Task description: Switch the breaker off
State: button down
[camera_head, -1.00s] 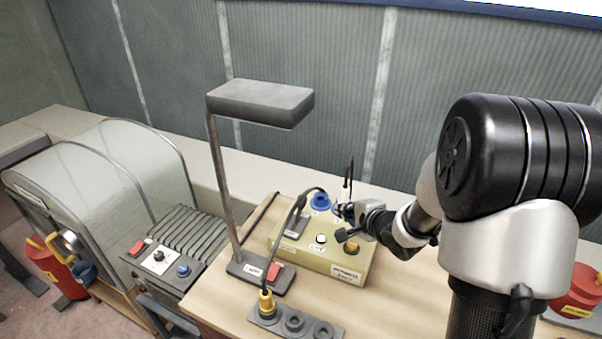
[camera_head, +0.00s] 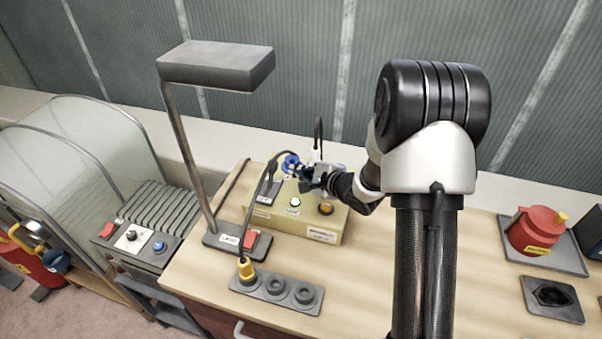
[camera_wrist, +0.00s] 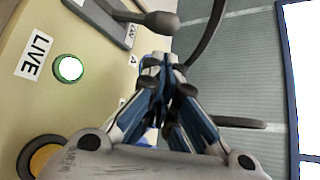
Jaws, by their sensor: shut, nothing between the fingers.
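A yellow-beige box (camera_head: 282,221) stands on the wooden bench. On its left part is a grey plate with a lever (camera_head: 267,189), which looks like the breaker. In the wrist view the lever's rounded dark grey knob (camera_wrist: 161,21) sticks out from its plate (camera_wrist: 112,24). A lit white-green lamp (camera_wrist: 69,69) beside a "LIVE" label (camera_wrist: 35,57) shows there. My gripper (camera_head: 308,181) is over the back of the box, right of the lever. In the wrist view my gripper (camera_wrist: 163,68) is shut and empty, with its tips near the knob; contact cannot be told.
An amber knob (camera_head: 325,208) and a blue socket (camera_head: 291,162) are on the box. A dark cable arches beside it. A desk lamp (camera_head: 215,68) with a red switch stands left; a socket strip (camera_head: 275,289) lies in front.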

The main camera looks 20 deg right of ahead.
aim_at(271, 174)
jog(key=b+x, duration=0.2)
jog(key=x, duration=0.5)
jog(key=shift+a, duration=0.1)
